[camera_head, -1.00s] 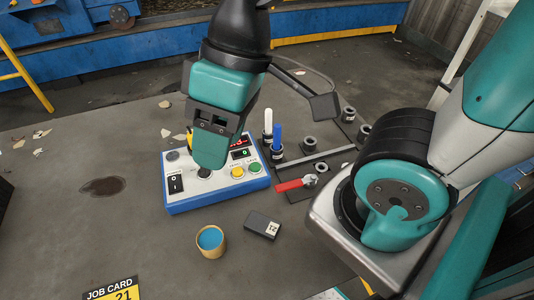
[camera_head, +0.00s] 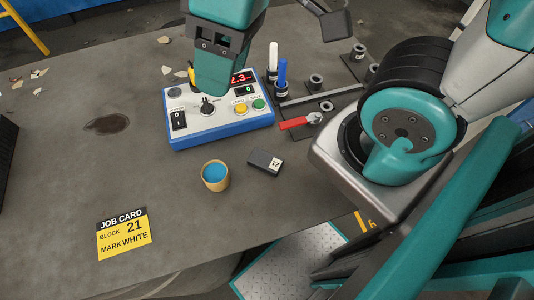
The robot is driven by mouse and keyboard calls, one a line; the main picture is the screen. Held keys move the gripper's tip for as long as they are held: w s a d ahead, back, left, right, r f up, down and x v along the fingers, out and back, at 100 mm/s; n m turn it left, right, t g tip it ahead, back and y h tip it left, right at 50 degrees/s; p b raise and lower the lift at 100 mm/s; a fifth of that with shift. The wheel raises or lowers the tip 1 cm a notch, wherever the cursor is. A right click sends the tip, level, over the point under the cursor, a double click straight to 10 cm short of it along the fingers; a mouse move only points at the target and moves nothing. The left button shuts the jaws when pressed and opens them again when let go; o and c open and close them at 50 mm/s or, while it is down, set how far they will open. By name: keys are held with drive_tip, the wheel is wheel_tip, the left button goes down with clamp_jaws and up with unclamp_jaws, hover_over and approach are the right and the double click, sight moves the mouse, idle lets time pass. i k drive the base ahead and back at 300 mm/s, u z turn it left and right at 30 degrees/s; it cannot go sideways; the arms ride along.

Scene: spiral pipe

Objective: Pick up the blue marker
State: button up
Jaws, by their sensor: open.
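The blue marker (camera_head: 282,74) stands upright in a dark holder just right of the control box. A white marker (camera_head: 273,55) stands upright in a similar holder right behind it. My gripper (camera_head: 211,82) is open, teal and dark grey, and points down in front of the control box's back part as seen here. It is left of the blue marker and apart from it in the picture. Its height above the box is hard to tell, and the gap between its fingers is not clearly seen.
A blue-and-white control box (camera_head: 219,122) has knobs and buttons. A red-handled tool (camera_head: 298,122) and several dark ring holders lie to its right. A cup with blue inside (camera_head: 215,175), a black block (camera_head: 264,161) and a job card (camera_head: 123,232) reading "MARK WHITE" are nearer.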

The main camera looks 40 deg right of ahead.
sight(283, 62)
drive_tip(key=k, duration=0.85)
drive_tip(key=u, duration=0.8)
drive_tip(key=i, duration=0.7)
drive_tip(key=z, duration=0.7)
